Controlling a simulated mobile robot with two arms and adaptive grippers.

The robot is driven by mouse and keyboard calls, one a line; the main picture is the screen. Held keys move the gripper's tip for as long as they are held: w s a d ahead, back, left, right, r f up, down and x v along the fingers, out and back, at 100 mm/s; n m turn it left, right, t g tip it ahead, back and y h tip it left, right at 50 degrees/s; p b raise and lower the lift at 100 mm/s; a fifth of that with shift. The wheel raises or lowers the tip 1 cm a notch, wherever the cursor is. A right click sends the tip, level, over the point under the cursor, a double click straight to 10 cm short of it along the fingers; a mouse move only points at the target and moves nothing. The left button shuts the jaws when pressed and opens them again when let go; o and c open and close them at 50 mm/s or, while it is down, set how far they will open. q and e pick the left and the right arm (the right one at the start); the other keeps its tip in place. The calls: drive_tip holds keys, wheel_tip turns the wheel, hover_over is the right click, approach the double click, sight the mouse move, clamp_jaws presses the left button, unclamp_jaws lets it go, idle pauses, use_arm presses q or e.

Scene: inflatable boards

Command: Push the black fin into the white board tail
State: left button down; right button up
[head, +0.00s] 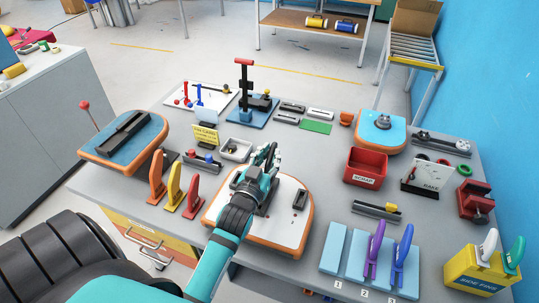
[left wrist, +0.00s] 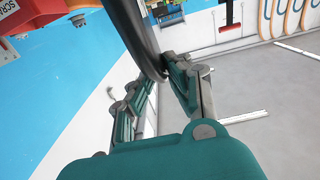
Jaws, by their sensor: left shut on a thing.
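The white board tail (head: 288,228) lies on the grey table, with an orange rim and small dark marks near its right side. My left gripper (head: 266,160) is over its far part, reaching in from the bottom of the head view. In the left wrist view my left gripper (left wrist: 155,88) is shut on the black fin (left wrist: 142,32), a dark curved piece running up from between the fingers. In the head view the gripper mostly hides the fin, and I cannot tell whether the fin touches the board. My right gripper is not in view.
Orange, yellow and red fins (head: 173,191) stand left of the board. A red scrap bin (head: 365,168) stands to the right. Purple and blue fins (head: 374,250) stand on blue pads at the front right. A blue board (head: 110,155) with a black rail is at the left.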

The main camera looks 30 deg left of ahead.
sight(266, 171)
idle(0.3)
use_arm(q)
drive_tip(key=shift+f+b, duration=0.75)
drive_tip(key=shift+f, duration=0.8)
drive_tip(key=c, duration=1.2)
unclamp_jaws()
drive_tip(key=shift+s, duration=0.1)
drive_tip(key=v, duration=1.2)
drive_tip(key=shift+r, duration=0.1)
